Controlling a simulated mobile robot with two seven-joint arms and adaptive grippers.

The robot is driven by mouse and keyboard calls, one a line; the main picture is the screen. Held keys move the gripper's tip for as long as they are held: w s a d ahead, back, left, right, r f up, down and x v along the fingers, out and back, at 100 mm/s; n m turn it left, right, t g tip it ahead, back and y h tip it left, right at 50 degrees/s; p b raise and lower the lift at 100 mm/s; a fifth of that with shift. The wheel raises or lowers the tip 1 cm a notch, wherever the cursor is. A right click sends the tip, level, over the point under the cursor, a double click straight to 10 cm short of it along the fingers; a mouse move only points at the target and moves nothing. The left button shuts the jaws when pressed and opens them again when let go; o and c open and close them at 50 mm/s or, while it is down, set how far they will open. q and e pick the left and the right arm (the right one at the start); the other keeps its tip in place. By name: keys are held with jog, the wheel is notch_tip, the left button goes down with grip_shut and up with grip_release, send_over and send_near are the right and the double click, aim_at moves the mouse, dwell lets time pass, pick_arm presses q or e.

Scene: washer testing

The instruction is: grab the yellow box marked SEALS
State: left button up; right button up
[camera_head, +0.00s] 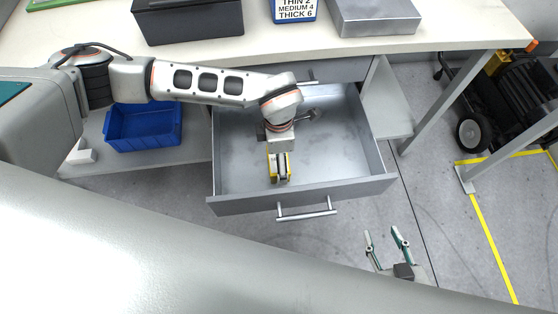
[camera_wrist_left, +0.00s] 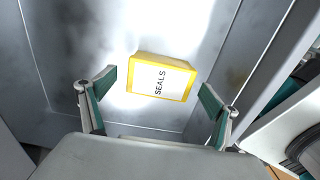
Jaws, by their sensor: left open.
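The yellow box with a white label marked SEALS (camera_wrist_left: 160,80) lies on the metal floor of the open drawer (camera_head: 345,150). In the head view only yellow edges of the box (camera_head: 272,168) show beside my left gripper (camera_head: 281,176), which points down into the drawer. In the left wrist view the open fingers of my left gripper (camera_wrist_left: 158,87) stand to either side of the box, with gaps between. I cannot tell how far above it the fingertips are. My right gripper (camera_head: 382,234) is open and empty over the floor, in front of the drawer and to its right.
The drawer's walls and handle (camera_head: 306,215) are close around my left gripper. A blue bin (camera_head: 145,143) sits on the shelf to the left.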

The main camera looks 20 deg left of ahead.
pick_arm(q)
jog(key=shift+s+f, duration=0.2)
jog(key=shift+f, duration=1)
jog(key=shift+w+f+b, duration=0.2)
jog(key=shift+f+b, duration=0.1)
jog(key=shift+f, duration=0.05)
jog(key=shift+r, duration=0.15)
jog(key=shift+c, duration=0.4)
jog(key=c, duration=1.2)
jog(key=shift+r, duration=0.1)
jog(key=shift+c, duration=0.2)
